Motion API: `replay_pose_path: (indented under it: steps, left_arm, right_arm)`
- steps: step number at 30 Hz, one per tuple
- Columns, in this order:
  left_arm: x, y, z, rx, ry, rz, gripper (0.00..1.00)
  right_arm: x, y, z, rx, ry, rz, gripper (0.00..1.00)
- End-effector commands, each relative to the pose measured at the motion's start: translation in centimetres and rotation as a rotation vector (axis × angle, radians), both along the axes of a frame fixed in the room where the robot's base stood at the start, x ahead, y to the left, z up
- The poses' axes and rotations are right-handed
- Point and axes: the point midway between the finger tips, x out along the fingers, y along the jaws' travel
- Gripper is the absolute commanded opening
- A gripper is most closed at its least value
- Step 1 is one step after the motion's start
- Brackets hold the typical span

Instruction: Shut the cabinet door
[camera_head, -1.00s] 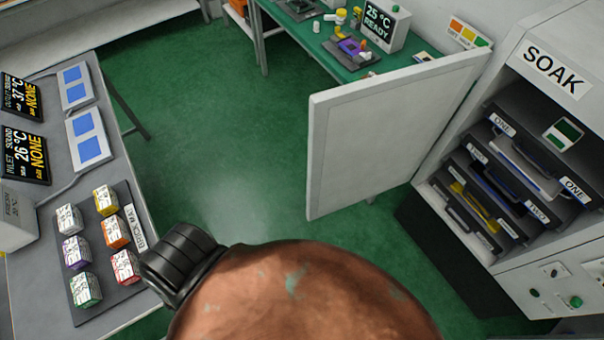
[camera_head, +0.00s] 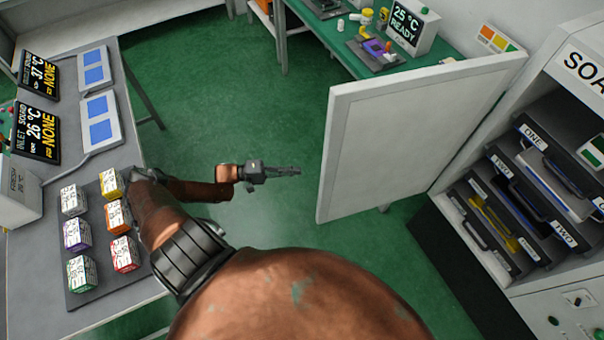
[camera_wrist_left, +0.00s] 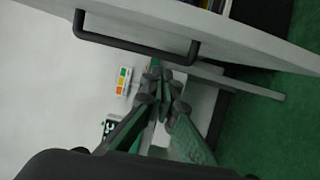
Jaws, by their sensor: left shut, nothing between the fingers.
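The cabinet door (camera_head: 415,135) is a pale grey panel. It stands wide open, swung out from the left side of the SOAK cabinet (camera_head: 568,110). My left gripper (camera_head: 297,171) is shut and empty, pointing right, a short way left of the door's free edge in the head view. In the left wrist view its fingertips (camera_wrist_left: 162,75) come together below a dark bar handle (camera_wrist_left: 135,42), which is on a pale panel that looks like the door (camera_wrist_left: 255,42). I cannot tell whether they touch it. My right gripper is out of view.
Shelves with dark trays (camera_head: 510,190) show in the open cabinet. A green bench (camera_head: 440,70) with a READY display (camera_head: 408,28) stands behind the door. A grey table (camera_head: 120,80) with labelled boxes (camera_head: 120,218) is at the left. Green floor is free between.

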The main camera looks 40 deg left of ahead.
Motion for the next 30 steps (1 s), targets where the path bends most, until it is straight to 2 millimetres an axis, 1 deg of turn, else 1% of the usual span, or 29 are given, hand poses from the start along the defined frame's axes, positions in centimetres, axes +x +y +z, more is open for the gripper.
replay_pose_path:
  steps: [1,5,12,15,21,30]
  left_arm:
    - [0.7,-0.8,0.2,-0.002,-0.003,-0.002,0.00]
    - [2.5,-2.7,0.2,-0.002,-0.005,-0.002,0.00]
    - [5.9,-6.2,0.2,0.001,-0.004,0.000,0.00]
    - [4.7,-7.5,0.1,0.001,0.001,0.001,0.00]
    - [3.8,-9.1,0.1,0.002,-0.001,0.001,0.00]
    - [3.6,-9.4,0.0,0.004,-0.002,0.002,0.00]
  right_arm:
    - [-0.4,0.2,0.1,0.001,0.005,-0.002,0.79]
    - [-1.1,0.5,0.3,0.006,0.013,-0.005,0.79]
    - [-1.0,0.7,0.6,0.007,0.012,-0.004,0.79]
    - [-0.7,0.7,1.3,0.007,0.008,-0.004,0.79]
    - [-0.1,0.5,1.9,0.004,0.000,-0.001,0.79]
    - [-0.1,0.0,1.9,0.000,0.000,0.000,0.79]
